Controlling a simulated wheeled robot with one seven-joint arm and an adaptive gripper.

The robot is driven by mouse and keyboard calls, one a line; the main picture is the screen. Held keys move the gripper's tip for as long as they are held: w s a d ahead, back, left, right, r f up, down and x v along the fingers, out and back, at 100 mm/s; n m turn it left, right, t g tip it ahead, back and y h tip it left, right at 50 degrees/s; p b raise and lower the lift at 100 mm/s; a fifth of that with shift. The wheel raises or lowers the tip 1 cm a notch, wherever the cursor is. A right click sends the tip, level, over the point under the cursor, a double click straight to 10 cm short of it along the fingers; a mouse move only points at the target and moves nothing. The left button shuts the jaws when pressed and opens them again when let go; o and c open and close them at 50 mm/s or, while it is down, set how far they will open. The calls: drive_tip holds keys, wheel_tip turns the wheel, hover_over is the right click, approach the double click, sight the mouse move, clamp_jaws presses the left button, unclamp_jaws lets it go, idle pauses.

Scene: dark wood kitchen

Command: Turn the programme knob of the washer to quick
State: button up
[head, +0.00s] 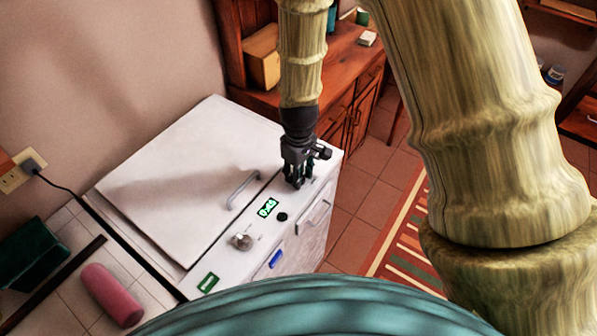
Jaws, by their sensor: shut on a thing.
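The white washer (185,170) stands against the wall, with its flat lid and a control strip along its front edge. My gripper (298,184) points down at the far right end of this strip. Its dark fingers are shut on what seems to be the programme knob, which they hide; its setting cannot be read. A second, silver knob (243,241) sits uncovered further left on the strip. A lit green display (267,207) and a round black button (282,216) lie between that knob and my gripper.
A lid handle (243,190) rises close to the strip. A pink roll (111,295) lies at lower left.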

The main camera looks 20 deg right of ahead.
drive_tip(key=m+p, duration=0.1)
drive_tip(key=m, duration=0.3)
drive_tip(key=shift+r, duration=0.1)
drive_tip(key=m, duration=0.4)
drive_tip(key=shift+w+p, duration=0.1)
drive_tip(key=shift+p, duration=0.3)
drive_tip(key=shift+m, duration=0.3)
drive_tip(key=o, duration=1.1)
drive_tip(key=shift+r, duration=5.95)
